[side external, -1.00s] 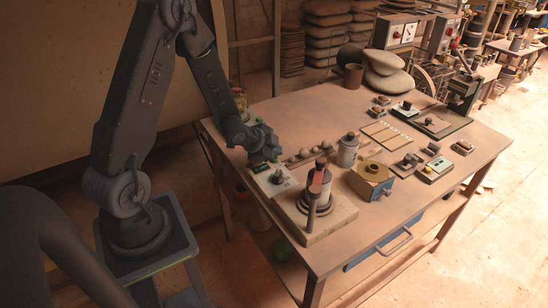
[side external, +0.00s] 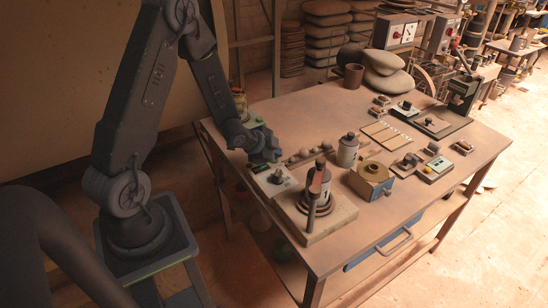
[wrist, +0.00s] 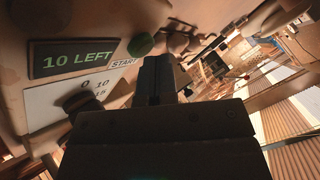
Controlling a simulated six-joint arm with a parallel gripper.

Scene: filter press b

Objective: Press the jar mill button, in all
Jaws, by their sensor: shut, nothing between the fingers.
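A pale control box (side external: 279,188) sits at the near left end of the table. In the wrist view its panel (wrist: 45,98) has a dark display (wrist: 77,58) reading "10 LEFT" in green. A round green button (wrist: 140,44) sits beside the label START (wrist: 124,63), and a dark knob (wrist: 84,103) stands over a number scale. My gripper (wrist: 160,70) is shut and empty, its fingertips close to the green button, to its right in the wrist view. In the side view my gripper (side external: 270,156) is over the back of the box. Whether it touches anything I cannot tell.
A wooden board (side external: 318,230) with a coiled base and an upright dark-topped piece stands right in front of the box. The table's back middle (side external: 300,115) is clear.

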